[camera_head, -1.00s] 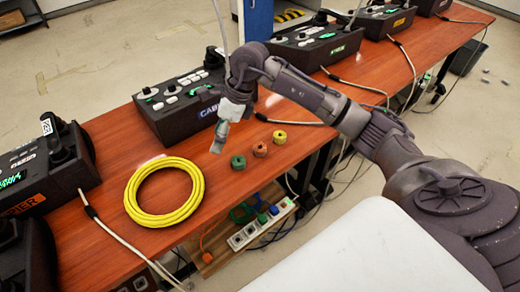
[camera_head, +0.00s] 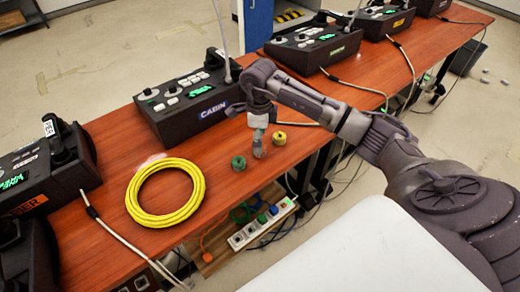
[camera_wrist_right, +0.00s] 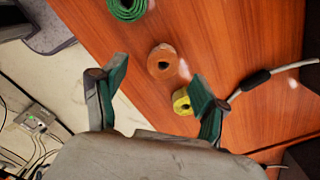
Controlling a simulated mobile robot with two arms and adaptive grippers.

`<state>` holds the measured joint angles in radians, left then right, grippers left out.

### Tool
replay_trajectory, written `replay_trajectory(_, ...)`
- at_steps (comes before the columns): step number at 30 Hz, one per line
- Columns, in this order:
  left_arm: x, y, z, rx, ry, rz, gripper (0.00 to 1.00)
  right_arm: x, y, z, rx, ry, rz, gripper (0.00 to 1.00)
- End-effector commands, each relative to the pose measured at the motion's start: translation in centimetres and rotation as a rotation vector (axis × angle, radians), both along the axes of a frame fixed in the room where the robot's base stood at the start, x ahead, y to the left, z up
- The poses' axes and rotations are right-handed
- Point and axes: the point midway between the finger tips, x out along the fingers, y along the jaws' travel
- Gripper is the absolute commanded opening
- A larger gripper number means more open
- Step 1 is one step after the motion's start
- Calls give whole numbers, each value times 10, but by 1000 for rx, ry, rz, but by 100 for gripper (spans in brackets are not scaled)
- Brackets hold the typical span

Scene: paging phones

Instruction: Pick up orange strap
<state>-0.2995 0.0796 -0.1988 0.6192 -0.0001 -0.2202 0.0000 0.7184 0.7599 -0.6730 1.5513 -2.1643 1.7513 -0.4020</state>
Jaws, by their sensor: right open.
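The orange strap (camera_wrist_right: 163,62) is a small roll lying on the reddish wooden table. In the right wrist view it shows ahead of the fingers, roughly midway between them. In the head view my right gripper hides nearly all of it. My right gripper (camera_head: 259,150) points down over its spot, between the green strap (camera_head: 238,163) and the yellow strap (camera_head: 279,138). In the wrist view my right gripper (camera_wrist_right: 158,82) is open and empty, fingers well apart. The yellow strap (camera_wrist_right: 182,101) lies close to the right finger. My left gripper is not in view.
A yellow cable coil (camera_head: 165,193) lies on the table to the left. The black CABIN phone console (camera_head: 190,105) stands behind the straps. A power strip (camera_head: 262,222) is below the table's front edge. Bare table (camera_head: 222,180) lies around the green strap.

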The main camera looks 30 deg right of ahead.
Motion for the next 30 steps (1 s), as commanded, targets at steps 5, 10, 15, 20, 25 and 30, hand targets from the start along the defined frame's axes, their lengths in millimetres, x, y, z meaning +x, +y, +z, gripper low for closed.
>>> replay_trajectory(5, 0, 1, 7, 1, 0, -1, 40, 1, -3, -28, 2, 5, 0, 72)
replay_trajectory(10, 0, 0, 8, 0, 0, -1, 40, 1, -4, -40, 1, 2, 0, 72)
replay_trajectory(15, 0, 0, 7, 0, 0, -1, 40, 2, -4, -40, 0, 1, 0, 72)
replay_trajectory(20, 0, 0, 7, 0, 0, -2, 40, 1, -4, -40, 0, 1, 0, 51)
replay_trajectory(25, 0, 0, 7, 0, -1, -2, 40, 1, -4, -40, 0, 1, 0, 25)
replay_trajectory(30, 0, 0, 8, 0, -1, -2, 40, 1, -4, -40, 0, 1, 0, 25)
